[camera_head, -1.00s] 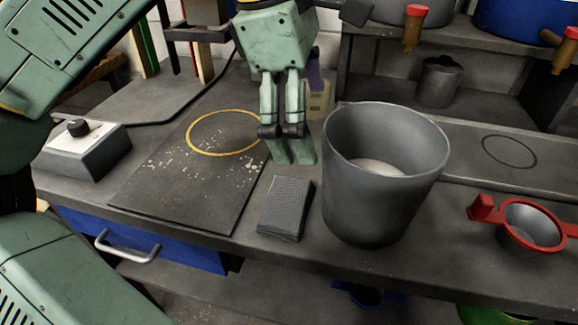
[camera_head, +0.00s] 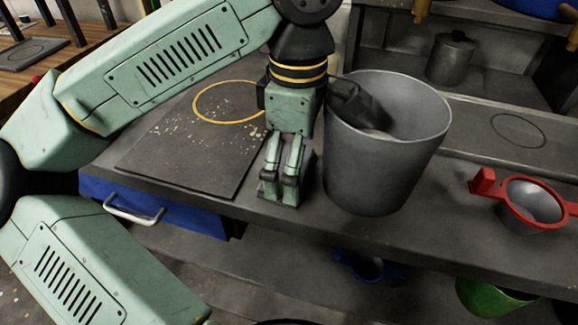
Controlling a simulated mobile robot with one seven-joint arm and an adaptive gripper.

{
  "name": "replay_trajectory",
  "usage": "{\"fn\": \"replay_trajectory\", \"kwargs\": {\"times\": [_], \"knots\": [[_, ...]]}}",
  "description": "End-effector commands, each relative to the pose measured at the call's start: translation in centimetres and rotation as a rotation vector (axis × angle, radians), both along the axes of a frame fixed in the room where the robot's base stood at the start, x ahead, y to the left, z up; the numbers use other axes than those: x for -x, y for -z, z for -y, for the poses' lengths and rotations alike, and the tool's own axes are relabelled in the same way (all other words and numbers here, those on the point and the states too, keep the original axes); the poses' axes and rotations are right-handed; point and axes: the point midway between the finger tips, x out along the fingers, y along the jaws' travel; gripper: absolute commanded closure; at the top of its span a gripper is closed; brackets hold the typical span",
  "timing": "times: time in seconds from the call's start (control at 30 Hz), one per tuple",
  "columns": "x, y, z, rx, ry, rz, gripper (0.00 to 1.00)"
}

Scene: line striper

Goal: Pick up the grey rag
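My gripper (camera_head: 279,192) points down at the worktop, at the spot where the grey rag lies between the dark mat and the grey bucket. Most of the rag is hidden behind the fingers. A dark grey part that looks like the rag (camera_head: 309,173) shows just right of them. The two fingers stand near each other, and I cannot tell whether they are closed on the rag.
The tall grey bucket (camera_head: 375,175) stands close to the right of my gripper. The dark mat (camera_head: 190,160) with a yellow ring is at the left. The worktop's front edge is close below my gripper.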

Motion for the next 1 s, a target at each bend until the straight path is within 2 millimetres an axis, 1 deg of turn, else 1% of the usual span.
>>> {"fn": "replay_trajectory", "kwargs": {"times": [0.1, 0.3, 0.8, 1.0], "knots": [[0.04, 0.79, 0.01, 0.001, 0.000, -0.001, 0.00], [0.02, 0.86, 0.02, 0.001, 0.000, 0.000, 0.00], [0.03, 0.83, 0.02, 0.001, 0.001, 0.000, 0.32], [0.02, 0.81, 0.02, 0.001, 0.001, 0.000, 0.32]]}}
